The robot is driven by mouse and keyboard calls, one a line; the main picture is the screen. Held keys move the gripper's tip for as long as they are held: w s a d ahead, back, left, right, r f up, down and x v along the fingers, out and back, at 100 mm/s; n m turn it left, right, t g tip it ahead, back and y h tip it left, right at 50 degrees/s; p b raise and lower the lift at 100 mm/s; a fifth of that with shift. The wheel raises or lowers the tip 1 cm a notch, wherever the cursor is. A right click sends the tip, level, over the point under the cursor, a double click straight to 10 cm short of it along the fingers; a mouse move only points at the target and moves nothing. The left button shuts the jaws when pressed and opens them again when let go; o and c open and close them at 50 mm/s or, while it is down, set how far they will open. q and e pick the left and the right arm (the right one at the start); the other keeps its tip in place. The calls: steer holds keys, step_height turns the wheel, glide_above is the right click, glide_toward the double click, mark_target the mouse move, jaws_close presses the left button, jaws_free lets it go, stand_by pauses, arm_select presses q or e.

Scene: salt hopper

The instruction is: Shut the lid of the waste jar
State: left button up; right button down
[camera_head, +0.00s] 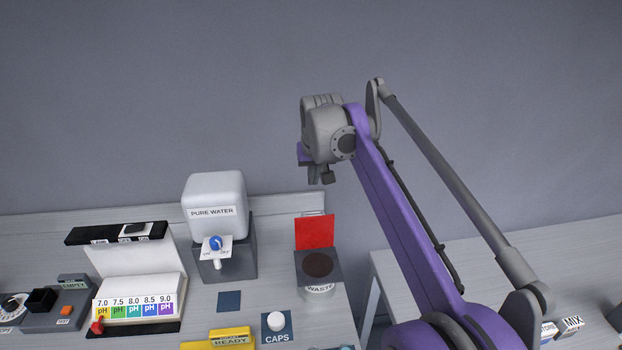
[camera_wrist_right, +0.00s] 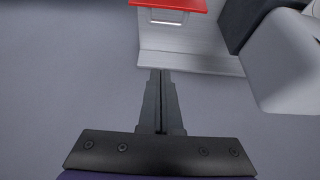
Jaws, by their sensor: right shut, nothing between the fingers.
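The waste jar (camera_head: 319,289) stands near the right end of the left table in the head view, a pale jar labelled WASTE with a dark round opening. Its red lid (camera_head: 315,231) stands up at the back of the jar, open. Part of the red lid (camera_wrist_right: 178,5) shows at the top edge of the right wrist view. My right gripper (camera_head: 321,180) is above and behind the lid, apart from it, with its fingers pointing down. In the wrist view its fingers (camera_wrist_right: 160,75) are together and empty. My left gripper is not in view.
The pure water tank (camera_head: 214,205) with a blue knob stands left of the jar and shows as a pale block in the wrist view (camera_wrist_right: 285,60). A CAPS pad (camera_head: 277,333) and a yellow READY tray (camera_head: 222,343) lie in front. A pH chart (camera_head: 137,308) stands further left.

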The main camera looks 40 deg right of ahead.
mark_target(314, 229)
step_height(314, 229, down, 8)
steer(key=shift+r, duration=0.15)
stand_by(0.4)
steer(key=shift+s, duration=0.15)
